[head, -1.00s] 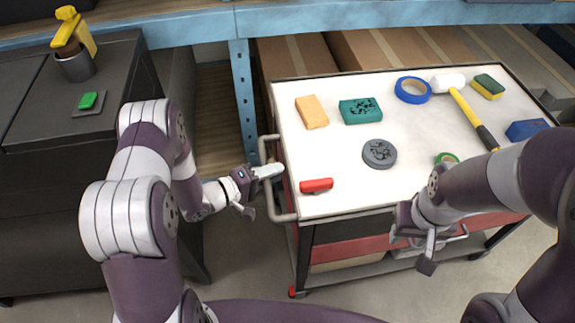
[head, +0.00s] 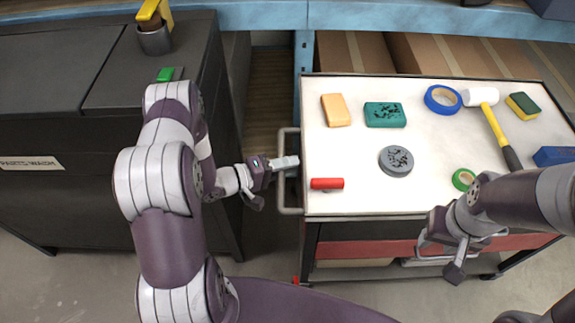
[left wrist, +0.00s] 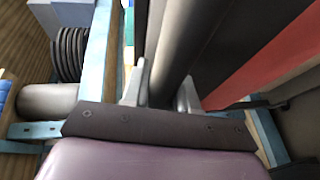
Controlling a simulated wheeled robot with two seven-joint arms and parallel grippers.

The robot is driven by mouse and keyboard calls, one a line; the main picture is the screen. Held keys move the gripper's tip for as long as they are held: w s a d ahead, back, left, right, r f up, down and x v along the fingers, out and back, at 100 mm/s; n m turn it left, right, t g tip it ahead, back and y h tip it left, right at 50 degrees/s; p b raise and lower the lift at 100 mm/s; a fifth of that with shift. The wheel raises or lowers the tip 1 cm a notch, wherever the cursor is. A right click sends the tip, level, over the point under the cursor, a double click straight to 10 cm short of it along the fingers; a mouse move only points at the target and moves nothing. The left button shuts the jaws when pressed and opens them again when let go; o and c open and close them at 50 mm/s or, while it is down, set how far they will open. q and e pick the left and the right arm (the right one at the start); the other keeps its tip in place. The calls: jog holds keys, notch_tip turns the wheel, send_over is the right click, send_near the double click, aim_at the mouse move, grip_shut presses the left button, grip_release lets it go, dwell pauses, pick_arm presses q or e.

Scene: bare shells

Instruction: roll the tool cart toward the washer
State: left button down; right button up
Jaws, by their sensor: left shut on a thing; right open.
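The tool cart (head: 345,160) has a white top, red drawers and a grey side handle (head: 288,205) on its left end. My left gripper (head: 286,164) is shut on that handle. In the left wrist view, its two fingers (left wrist: 160,95) stand on either side of a dark bar. The washer (head: 70,200) is the dark cabinet at the left, labelled "PARTS WASH". A narrow floor gap lies between it and the cart handle. My right gripper (head: 455,258) is open and empty in front of the cart's front side.
A blue shelf (head: 250,20) with cardboard boxes stands behind. Grey floor is clear in front.

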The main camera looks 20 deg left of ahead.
pick_arm(q)
jog(key=c, duration=1.2)
grip_release()
jog(key=shift+c, duration=0.2)
jog(key=p+v, duration=0.1)
jog(key=v, duration=1.1)
jog(key=shift+s+a, duration=0.2)
jog(key=shift+a, duration=0.05)
